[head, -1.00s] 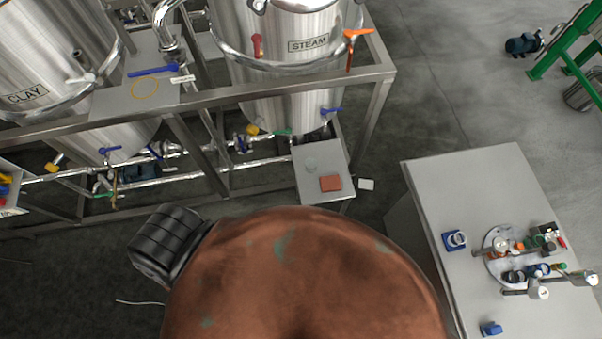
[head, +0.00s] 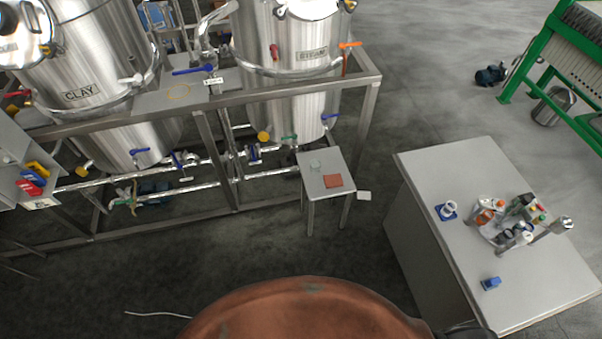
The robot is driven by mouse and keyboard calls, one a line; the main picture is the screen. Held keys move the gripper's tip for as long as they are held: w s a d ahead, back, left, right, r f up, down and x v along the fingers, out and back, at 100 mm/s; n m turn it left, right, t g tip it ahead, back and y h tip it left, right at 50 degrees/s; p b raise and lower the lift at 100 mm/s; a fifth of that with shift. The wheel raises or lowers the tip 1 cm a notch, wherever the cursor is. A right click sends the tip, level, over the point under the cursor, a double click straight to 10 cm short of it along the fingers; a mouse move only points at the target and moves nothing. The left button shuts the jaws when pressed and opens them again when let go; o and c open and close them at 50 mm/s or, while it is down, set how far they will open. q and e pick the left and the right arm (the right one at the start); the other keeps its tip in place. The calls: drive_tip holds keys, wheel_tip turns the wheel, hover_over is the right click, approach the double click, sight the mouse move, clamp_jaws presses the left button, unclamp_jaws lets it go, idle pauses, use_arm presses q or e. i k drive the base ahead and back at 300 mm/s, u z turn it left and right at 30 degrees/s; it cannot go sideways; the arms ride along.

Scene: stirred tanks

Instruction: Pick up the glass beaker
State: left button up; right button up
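A small clear glass vessel (head: 316,166), which looks like the beaker, stands on the back left part of a small grey side table (head: 318,183). It is small and faint in the head view, so I cannot tell whether it holds anything. Neither of my grippers shows in the head view.
A steel frame (head: 290,90) with the CLAY tank (head: 100,60) and STEAM tank (head: 305,45) stands behind the side table.

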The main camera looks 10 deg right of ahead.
sight(315, 162)
drive_tip(key=u, duration=0.55)
drive_tip(key=i, duration=1.2)
drive_tip(key=z, duration=0.3)
